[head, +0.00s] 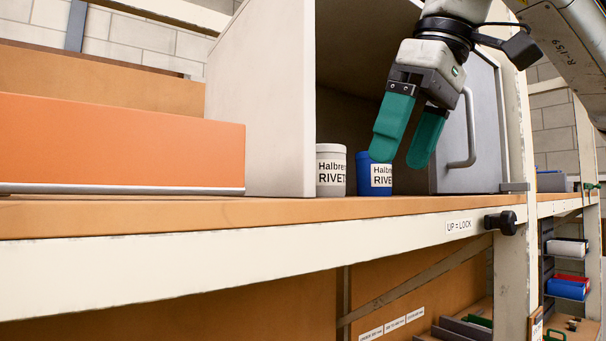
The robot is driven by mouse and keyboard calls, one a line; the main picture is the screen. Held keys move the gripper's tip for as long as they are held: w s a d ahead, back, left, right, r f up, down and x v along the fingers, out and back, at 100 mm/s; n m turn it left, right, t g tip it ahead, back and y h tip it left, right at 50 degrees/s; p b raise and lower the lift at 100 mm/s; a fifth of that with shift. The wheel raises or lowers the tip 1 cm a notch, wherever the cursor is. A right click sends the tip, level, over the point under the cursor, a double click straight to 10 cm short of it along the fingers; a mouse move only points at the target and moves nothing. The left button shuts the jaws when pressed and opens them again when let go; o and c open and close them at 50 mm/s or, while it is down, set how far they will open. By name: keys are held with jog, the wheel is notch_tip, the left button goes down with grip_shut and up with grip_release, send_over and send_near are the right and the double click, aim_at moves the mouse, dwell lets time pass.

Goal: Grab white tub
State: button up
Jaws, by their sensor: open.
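The white tub (331,171) stands upright on the wooden shelf, just inside the open grey cabinet. Its label reads "Halbre..." and "RIVET", cut off at the right. A blue tub (365,175) with a similar label stands close to its right. My gripper (398,160) has green fingers, apart and empty. It points down, to the right of the white tub and in front of the blue tub, covering part of the blue tub and its label.
The cabinet's pale left panel (265,105) rises beside the white tub. A grey door (480,130) with a handle stands at the right. An orange box (120,140) sits at the left. The shelf front (240,240) carries a black knob (501,223) labelled "UP = LOCK".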

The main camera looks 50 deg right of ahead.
aim_at(326, 150)
jog(key=w+p, duration=0.1)
jog(key=w, duration=0.4)
jog(key=w+p, duration=0.1)
jog(key=w, duration=0.2)
jog(key=shift+w+d+p, duration=0.35)
jog(key=w+p, duration=0.1)
jog(key=w, duration=0.2)
jog(key=shift+w+d+r+p, duration=0.1)
jog(key=shift+w+r+p, duration=0.05)
jog(key=shift+w+p, duration=0.2)
jog(key=shift+x, duration=0.8)
jog(key=shift+f+p, duration=0.35)
jog(key=shift+f, duration=0.45)
jog(key=c, duration=1.3)
